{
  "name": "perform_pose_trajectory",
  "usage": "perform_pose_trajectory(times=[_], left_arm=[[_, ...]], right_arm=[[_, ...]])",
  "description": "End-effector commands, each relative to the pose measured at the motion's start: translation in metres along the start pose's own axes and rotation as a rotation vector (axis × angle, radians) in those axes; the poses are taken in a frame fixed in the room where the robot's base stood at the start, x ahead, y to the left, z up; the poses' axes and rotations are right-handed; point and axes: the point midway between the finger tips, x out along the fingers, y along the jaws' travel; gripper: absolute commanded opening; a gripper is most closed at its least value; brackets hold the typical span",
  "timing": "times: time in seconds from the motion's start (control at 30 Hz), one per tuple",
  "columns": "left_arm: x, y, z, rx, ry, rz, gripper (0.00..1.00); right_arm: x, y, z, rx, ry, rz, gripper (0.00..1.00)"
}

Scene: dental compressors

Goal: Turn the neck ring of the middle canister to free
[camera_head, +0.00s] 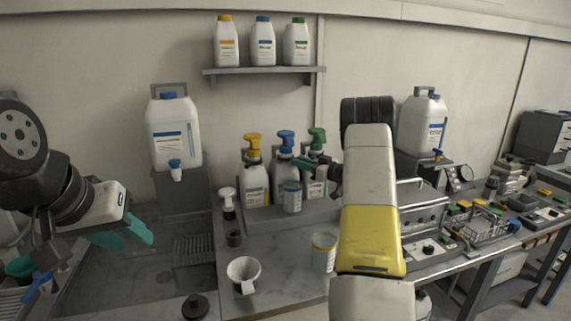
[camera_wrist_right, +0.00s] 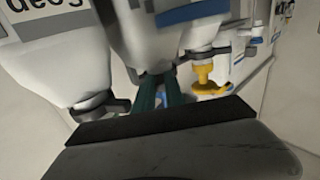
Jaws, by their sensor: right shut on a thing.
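The middle canister (camera_head: 283,178) is white with a blue pump head (camera_head: 286,138). It stands between a yellow-pump canister (camera_head: 255,184) and a green-pump canister (camera_head: 316,186). My right gripper (camera_head: 304,160) reaches in from the right at neck height. In the right wrist view, its teal fingers (camera_wrist_right: 159,92) are shut at the neck of the middle canister (camera_wrist_right: 152,40), on its neck ring, which they mostly hide. My left gripper (camera_head: 128,236) has teal fingers spread apart, empty, over the sink area at the left.
A small cup (camera_head: 292,196) stands in front of the middle canister. A white funnel (camera_head: 243,270) and a jar (camera_head: 323,252) are on the counter. A large jug (camera_head: 173,130) stands behind at the left. A shelf (camera_head: 264,70) holds three bottles above.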

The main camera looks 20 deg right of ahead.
Motion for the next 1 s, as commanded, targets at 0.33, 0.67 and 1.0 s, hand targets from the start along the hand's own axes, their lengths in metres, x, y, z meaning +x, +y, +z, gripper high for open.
perform_pose_trajectory(times=[0.33,0.67,1.0], left_arm=[[0.000,0.000,0.000,0.000,0.000,0.000,0.36],[0.000,0.000,0.000,0.000,0.000,0.000,0.36],[0.000,0.000,0.000,0.000,0.000,0.000,0.36]], right_arm=[[0.000,0.001,-0.002,-0.002,0.002,0.003,0.28],[-0.003,0.001,-0.001,-0.001,0.001,0.003,0.36],[-0.055,0.001,-0.001,-0.001,0.002,0.005,0.36]])
